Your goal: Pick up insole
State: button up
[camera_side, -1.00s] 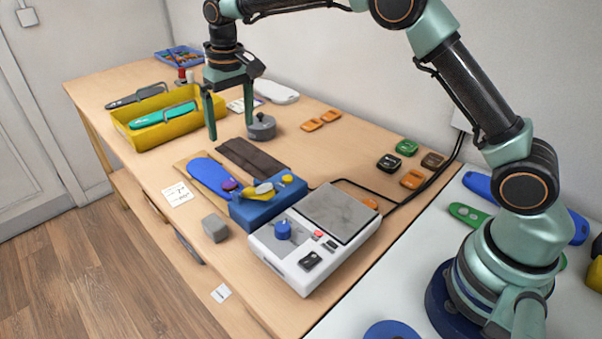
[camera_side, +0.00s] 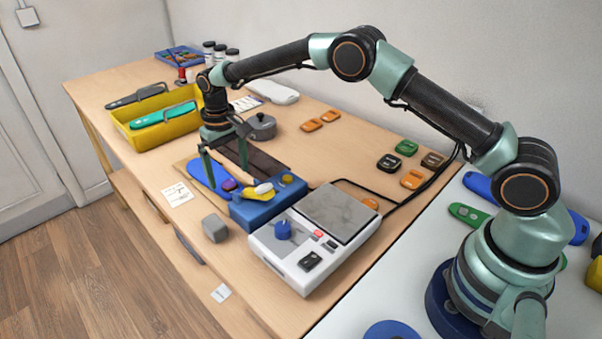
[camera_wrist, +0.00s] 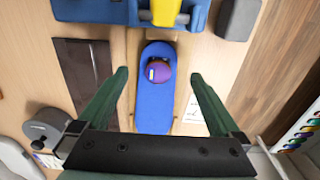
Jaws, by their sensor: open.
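A blue insole (camera_side: 197,176) lies flat on the bench, partly hidden by my gripper in the side view. In the wrist view the insole (camera_wrist: 153,108) runs lengthwise between my fingers. A small purple piece (camera_wrist: 159,71) with a yellow mark rests on it. My gripper (camera_side: 228,172) is open, pointing down over the insole. In the wrist view my gripper (camera_wrist: 160,76) has one finger on each side of the insole, with nothing held. I cannot tell how far the fingertips are above the bench.
A blue block with yellow parts (camera_side: 262,209) stands just in front of the insole, beside a white machine (camera_side: 275,248). A dark strip (camera_wrist: 87,75) lies beside the insole. A yellow tray (camera_side: 150,135), a grey round pot (camera_side: 262,127) and a grey block (camera_side: 215,228) are near.

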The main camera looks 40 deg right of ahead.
aim_at(231, 183)
notch_tip(231, 183, down, 4)
jog(key=shift+s+d+f, duration=0.1)
jog(key=shift+f, duration=0.15)
jog(key=c, duration=1.4)
jog(key=shift+o, duration=0.2)
jog(key=shift+r, duration=0.15)
notch_tip(231, 183, up, 20)
